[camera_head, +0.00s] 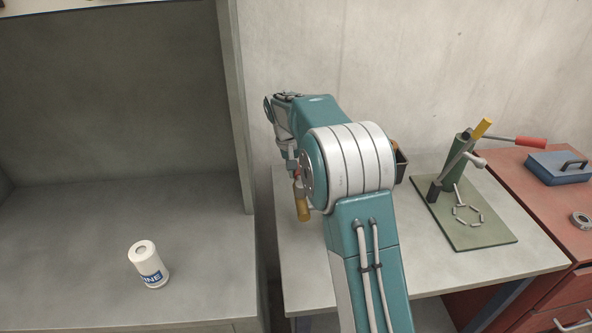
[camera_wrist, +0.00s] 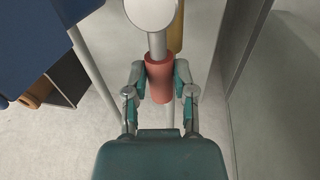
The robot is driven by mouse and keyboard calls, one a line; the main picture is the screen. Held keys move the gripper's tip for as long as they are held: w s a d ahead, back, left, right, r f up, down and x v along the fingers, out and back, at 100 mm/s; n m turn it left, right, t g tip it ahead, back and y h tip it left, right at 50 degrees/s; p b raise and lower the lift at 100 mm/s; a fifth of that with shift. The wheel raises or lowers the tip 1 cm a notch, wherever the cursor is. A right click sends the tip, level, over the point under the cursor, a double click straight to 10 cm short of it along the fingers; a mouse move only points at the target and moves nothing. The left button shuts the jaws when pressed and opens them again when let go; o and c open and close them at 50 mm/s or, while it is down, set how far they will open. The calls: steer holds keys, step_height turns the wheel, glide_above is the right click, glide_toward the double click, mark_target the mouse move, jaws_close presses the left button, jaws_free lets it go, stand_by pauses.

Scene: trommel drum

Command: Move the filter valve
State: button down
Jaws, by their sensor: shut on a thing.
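A piece with a red collar (camera_wrist: 160,78), a pale round end and a grey stem shows between the fingers in the wrist view. I take it for the filter valve. My gripper (camera_wrist: 160,92) is shut on the red collar from both sides. A yellow part shows behind the collar. In the head view my gripper (camera_head: 293,165) is at the left of my arm, partly hidden by it, above the left part of the grey bench. A little red and a yellow end (camera_head: 303,207) hang below it.
A white canister (camera_head: 149,265) with a blue label stands in the grey cabinet (camera_head: 200,225) at left. On the bench (camera_head: 310,275), a green board (camera_head: 485,235) carries a lever stand (camera_head: 461,160). A dark box (camera_head: 402,165) is partly behind my arm. A blue case (camera_head: 560,167) sits on the red cabinet.

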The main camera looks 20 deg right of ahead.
steer(key=shift+s+f, duration=0.2)
steer(key=shift+c, duration=2.2)
jaws_free()
steer(key=shift+r, duration=0.1)
step_height(320, 180, up, 12)
steer(key=a, duration=0.2)
steer(key=shift+w+a, duration=0.2)
steer(key=shift+w, duration=0.2)
